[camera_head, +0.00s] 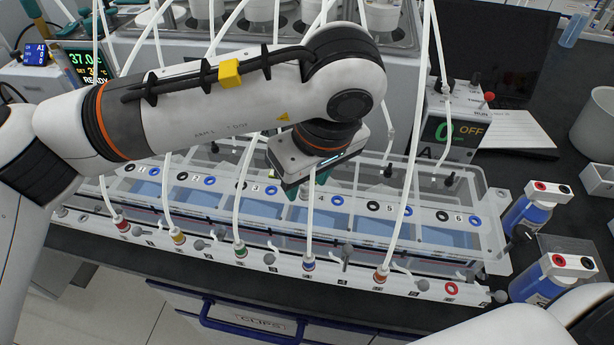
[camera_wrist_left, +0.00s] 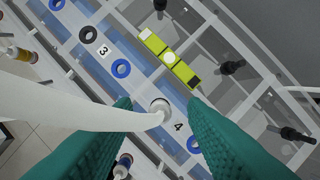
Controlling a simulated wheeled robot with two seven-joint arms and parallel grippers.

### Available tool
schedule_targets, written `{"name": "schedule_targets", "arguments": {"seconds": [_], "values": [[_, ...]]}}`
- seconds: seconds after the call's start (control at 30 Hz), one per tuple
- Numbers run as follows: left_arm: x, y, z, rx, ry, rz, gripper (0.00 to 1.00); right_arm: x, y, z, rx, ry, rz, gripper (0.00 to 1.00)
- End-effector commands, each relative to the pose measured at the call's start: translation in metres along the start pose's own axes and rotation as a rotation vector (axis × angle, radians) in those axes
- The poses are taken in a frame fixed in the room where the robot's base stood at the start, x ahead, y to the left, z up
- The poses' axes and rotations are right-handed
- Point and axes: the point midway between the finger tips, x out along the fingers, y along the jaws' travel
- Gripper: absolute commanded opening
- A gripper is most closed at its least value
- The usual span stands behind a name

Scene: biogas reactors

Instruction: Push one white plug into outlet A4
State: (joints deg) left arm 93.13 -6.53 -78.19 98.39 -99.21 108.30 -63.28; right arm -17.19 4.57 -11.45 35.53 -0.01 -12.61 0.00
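A white plug (camera_wrist_left: 160,106) on a white tube stands beside the number 4 label (camera_wrist_left: 178,127), where outlet A4 is. It covers the outlet; I cannot tell how deep it sits. A blue-ringed port (camera_wrist_left: 193,144) is on the label's other side. My left gripper (camera_wrist_left: 157,103) has green fingers spread apart, with the plug between their tips and a visible gap at the sides. In the head view the left gripper (camera_head: 312,184) is over the middle of the reactor row, its wrist hiding part of it. My right gripper is not in view.
White tubes rise in front of the reactor row, including one at the orange fitting (camera_head: 380,276). A yellow-green block (camera_wrist_left: 168,58) lies on the clear lid by the outlet. Blue bottles (camera_head: 527,212) stand at right. Black fittings (camera_wrist_left: 232,68) stick up from the lid.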

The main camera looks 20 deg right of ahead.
Motion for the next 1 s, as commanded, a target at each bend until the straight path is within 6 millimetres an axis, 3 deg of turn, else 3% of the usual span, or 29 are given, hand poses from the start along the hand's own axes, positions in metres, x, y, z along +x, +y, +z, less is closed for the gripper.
{"name": "schedule_targets", "arguments": {"seconds": [0.5, 0.7, 1.0], "values": [[-0.098, -0.001, 0.000, -0.001, -0.002, -0.002, 0.39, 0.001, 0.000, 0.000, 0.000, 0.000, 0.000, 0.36], [-0.114, 0.000, 0.000, 0.000, -0.001, 0.000, 0.39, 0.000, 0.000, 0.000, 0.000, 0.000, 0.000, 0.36], [-0.115, 0.000, 0.000, 0.000, 0.000, 0.000, 0.39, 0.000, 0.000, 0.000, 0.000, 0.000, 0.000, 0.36]]}}
